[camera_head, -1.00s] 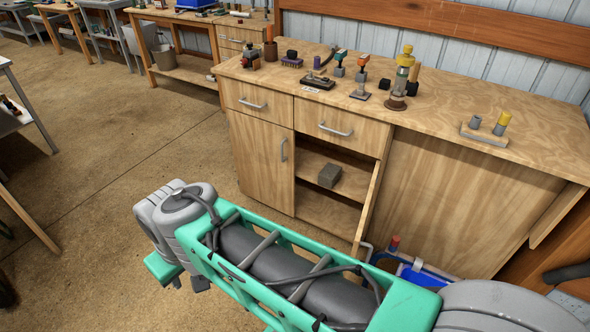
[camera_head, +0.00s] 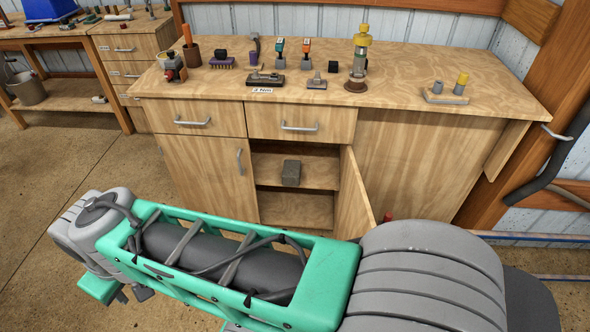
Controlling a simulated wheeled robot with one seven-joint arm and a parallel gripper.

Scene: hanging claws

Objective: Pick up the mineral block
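A grey block (camera_head: 291,173), likely the mineral block, sits on the middle shelf inside the open cabinet (camera_head: 296,205) of the wooden workbench, near the front edge of that shelf. The open cabinet door (camera_head: 353,195) stands swung outward to the right of it. My green and grey arm crosses the lower part of the view, in front of and below the cabinet. My gripper's fingers do not show clearly; the arm's far end is at the lower left, apart from the block.
A closed door (camera_head: 212,178) is left of the opening. Two drawers are shut above. Concrete floor (camera_head: 60,190) is clear at the left.

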